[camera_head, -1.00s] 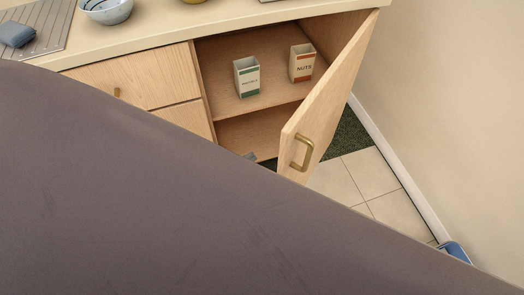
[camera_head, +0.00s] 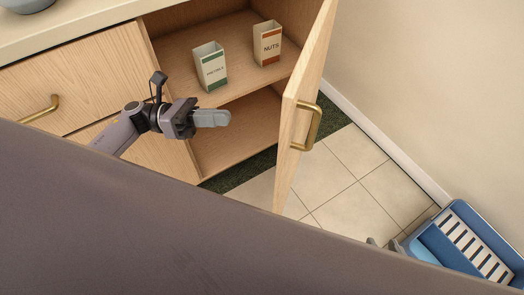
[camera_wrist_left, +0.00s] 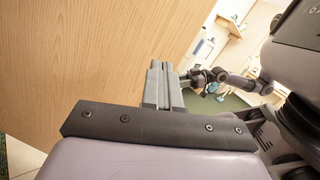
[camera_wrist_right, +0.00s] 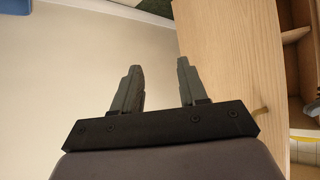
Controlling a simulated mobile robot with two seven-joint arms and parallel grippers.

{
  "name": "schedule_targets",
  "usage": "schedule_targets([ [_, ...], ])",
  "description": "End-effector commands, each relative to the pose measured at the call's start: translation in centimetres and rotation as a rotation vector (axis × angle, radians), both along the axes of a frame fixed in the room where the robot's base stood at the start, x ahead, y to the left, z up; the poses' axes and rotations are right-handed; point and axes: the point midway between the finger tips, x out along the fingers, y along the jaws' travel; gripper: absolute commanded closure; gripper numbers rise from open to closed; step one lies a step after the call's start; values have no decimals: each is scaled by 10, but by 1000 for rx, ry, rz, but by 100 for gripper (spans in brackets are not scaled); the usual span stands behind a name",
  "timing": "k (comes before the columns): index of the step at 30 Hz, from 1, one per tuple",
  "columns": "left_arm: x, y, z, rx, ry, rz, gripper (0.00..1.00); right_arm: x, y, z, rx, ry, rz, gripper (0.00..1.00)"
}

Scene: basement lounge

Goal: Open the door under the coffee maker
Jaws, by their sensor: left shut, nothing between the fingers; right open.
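The wooden cabinet door (camera_head: 308,85) stands open in the head view, hinged at the right, with a brass handle (camera_head: 313,124) near its free edge. My left gripper (camera_head: 224,118) is shut and empty in front of the cabinet opening, left of the door and apart from it. In the left wrist view its closed fingers (camera_wrist_left: 157,66) show before a wood panel (camera_wrist_left: 90,60). My right gripper (camera_head: 383,243) barely shows past my body. In the right wrist view its fingers (camera_wrist_right: 158,64) are open and empty, beside the door's face (camera_wrist_right: 225,60). The coffee maker is out of view.
A green-labelled box (camera_head: 210,66) and a nuts box (camera_head: 267,43) stand on the cabinet shelf (camera_head: 180,62). Drawers (camera_head: 85,75) lie left of the opening. A blue crate (camera_head: 440,245) is on the floor at lower right, by the wall (camera_head: 430,90). Tiles right of the door are clear.

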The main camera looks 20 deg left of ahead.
Motion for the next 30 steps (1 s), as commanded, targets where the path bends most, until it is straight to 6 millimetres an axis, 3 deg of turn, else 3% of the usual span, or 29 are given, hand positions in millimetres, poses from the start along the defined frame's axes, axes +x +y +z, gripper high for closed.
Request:
schedule_targets([
  [1,-1,8,-10,52,-75,-42,100,1,2,-10,2,-2,5,57],
  [6,-10,25,-18,153,-236,-153,100,1,4,-14,6,-8,9,57],
  [11,-13,25,-18,174,-275,-184,100,1,4,-13,7,-7,9,57],
  [19,-13,-21,-15,169,-276,-185,100,1,1,-6,9,-4,-1,57],
  [30,-13,-92,-16,169,-273,-181,100,-9,-11,-17,2,41,-31,57],
])
